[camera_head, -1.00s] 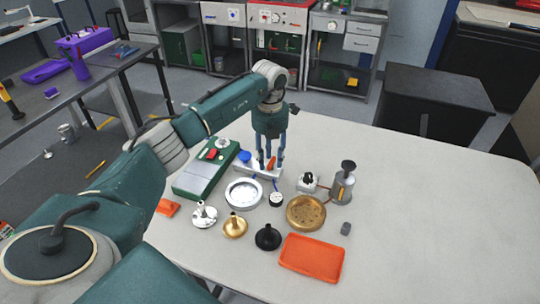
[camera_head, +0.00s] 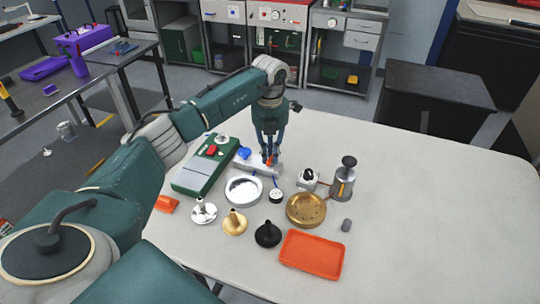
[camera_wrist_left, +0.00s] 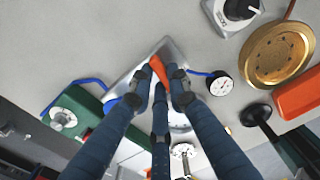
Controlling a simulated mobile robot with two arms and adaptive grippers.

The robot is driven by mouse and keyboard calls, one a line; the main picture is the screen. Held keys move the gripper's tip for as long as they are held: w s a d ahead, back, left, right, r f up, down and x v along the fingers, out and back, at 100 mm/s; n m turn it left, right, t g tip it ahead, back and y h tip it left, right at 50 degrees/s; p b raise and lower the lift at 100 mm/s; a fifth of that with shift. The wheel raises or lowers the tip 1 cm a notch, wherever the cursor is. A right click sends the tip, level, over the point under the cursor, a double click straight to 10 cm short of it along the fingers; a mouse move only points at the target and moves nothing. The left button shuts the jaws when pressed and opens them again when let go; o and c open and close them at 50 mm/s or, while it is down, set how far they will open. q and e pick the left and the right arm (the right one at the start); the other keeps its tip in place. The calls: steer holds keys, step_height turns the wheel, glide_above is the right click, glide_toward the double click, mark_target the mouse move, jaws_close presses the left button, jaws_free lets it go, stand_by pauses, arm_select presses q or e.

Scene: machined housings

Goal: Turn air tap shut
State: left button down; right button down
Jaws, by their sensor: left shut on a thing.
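The air tap's orange lever (camera_head: 270,161) stands on a pale metal block (camera_head: 248,164) on the table; in the wrist view the lever (camera_wrist_left: 158,70) shows between the fingertips. My left gripper (camera_head: 268,156) points down at the block and is shut on this lever; the gripper also shows in the wrist view (camera_wrist_left: 161,87). A blue knob (camera_head: 243,153) sits at the left end of the block. The fingers hide part of the lever and block. My right gripper is not in view.
A green box (camera_head: 207,166) stands left of the block. A silver ring (camera_head: 243,190), small gauge (camera_head: 276,195), brass dish (camera_head: 305,210), grey cylinder device (camera_head: 342,180) and orange tray (camera_head: 312,254) lie in front and right. The table's right side is clear.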

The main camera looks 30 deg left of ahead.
arm_select(q)
steer(key=m+b, duration=0.1)
steer(key=m, duration=0.2)
steer(key=shift+w+m+b, duration=0.15)
steer(key=shift+m+b, duration=0.15)
steer(key=shift+b, duration=0.05)
steer(key=m+b, duration=0.1)
steer(key=m, duration=0.3)
steer(key=shift+w+m, duration=0.1)
steer(key=shift+m, duration=0.2)
steer(key=m+b, duration=0.1)
steer(key=m, duration=0.2)
steer(key=shift+d, duration=0.1)
steer(key=m+b, duration=0.1)
steer(key=m, duration=0.3)
steer(key=shift+w+r+m, duration=0.1)
steer(key=shift+m, duration=0.2)
steer(key=c, duration=1.7)
jaws_free()
steer(key=shift+o, duration=0.2)
step_height(320, 180, up, 12)
